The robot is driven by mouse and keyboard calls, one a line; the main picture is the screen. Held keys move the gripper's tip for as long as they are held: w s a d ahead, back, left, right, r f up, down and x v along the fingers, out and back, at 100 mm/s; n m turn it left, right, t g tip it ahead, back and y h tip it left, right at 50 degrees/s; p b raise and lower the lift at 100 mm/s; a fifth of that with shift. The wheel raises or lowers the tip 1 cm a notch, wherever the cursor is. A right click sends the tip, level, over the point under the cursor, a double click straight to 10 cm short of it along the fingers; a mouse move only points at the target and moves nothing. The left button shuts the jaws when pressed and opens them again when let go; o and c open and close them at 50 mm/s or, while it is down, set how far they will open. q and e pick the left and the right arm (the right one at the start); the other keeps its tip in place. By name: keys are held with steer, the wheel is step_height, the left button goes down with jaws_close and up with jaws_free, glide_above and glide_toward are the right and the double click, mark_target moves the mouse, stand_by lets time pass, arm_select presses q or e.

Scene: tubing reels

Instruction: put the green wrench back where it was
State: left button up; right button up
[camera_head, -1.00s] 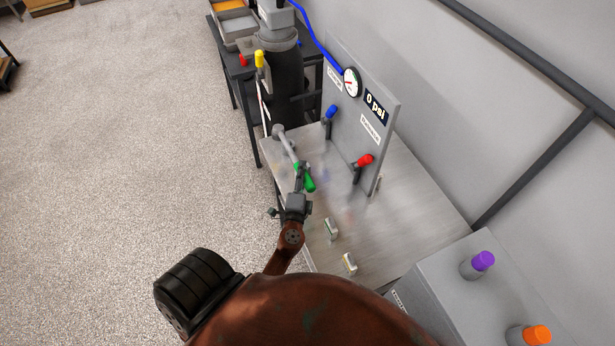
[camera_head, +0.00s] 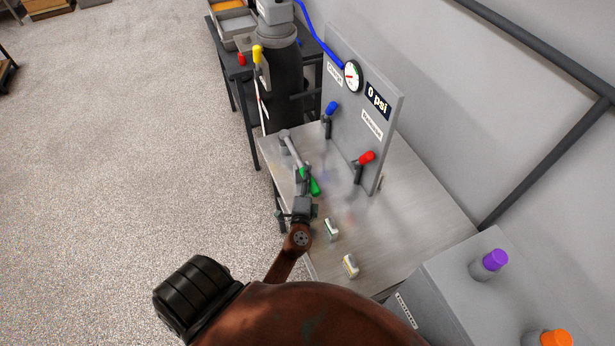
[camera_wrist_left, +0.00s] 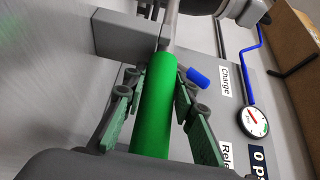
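The green wrench has a green handle (camera_head: 314,187) and a long grey shaft (camera_head: 292,150), which points up and to the left over the near left side of the grey metal table (camera_head: 420,214). My left gripper (camera_head: 304,181) is at the handle. In the left wrist view, its two fingers lie close along both sides of the green handle (camera_wrist_left: 154,110), and the gripper looks shut on it. Whether the wrench touches the tabletop is not clear. The shaft's far end is partly out of the wrist view. My right gripper is not in view.
An upright panel (camera_head: 385,135) on the table carries a blue valve handle (camera_head: 331,109), a red one (camera_head: 366,157) and a gauge (camera_head: 352,75) beside a "0 psi" display. Two small blocks (camera_head: 331,229) (camera_head: 350,265) lie near the front. A dark cylinder (camera_head: 283,85) stands behind.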

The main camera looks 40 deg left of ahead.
arm_select(q)
steer(key=o, duration=0.4)
steer(key=shift+s+a, duration=0.1)
steer(key=shift+f, duration=0.15)
steer(key=b+v, duration=0.1)
steer(key=v, duration=0.3)
steer(key=b+v, duration=0.1)
steer(key=v, duration=0.1)
steer(key=shift+d+f+b, duration=0.3)
steer(key=shift+d+f, duration=0.05)
steer(key=shift+d, duration=0.2)
steer(key=shift+s+d+r, duration=0.1)
steer(key=shift+s+d, duration=0.3)
steer(key=shift+s, duration=0.1)
